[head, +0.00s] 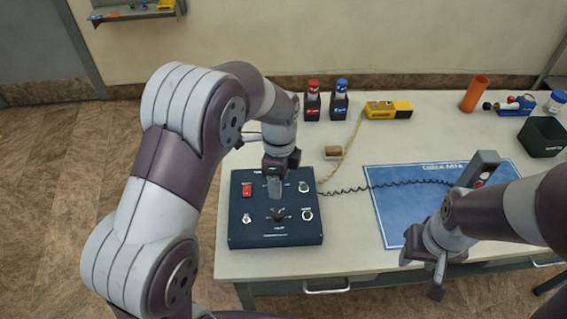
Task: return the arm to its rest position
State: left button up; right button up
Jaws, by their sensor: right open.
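My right gripper (420,275) is open, with its fingers spread near the front edge of the table, below the blue mat. Nothing shows between its fingers. My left gripper (274,188) points down over the dark blue control box (240,226), close above its panel. Its fingers are seen end-on, so whether they are open or shut is unclear. The box carries a red switch (247,190), a dark knob (279,214) and several silver knobs. The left gripper hides part of the panel's middle.
Red and blue bottles, a yellow device (388,110), an orange cylinder (474,94) and a dark bin (543,137) stand at the back. A coiled cable crosses the table.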

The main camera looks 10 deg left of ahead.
pick_arm(q)
jog(key=s+a+r+n+t, duration=0.1)
jog(key=s+a+n, duration=0.2)
jog(key=s+n, duration=0.4)
jog(key=s+a+r+n+t, duration=0.1)
jog(key=s+a+n, duration=0.2)
jog(key=s+n, duration=0.4)
jog(key=n, duration=0.4)
jog(key=shift+s+r, duration=0.25)
jog(key=shift+s, duration=0.1)
dwell(0.7)
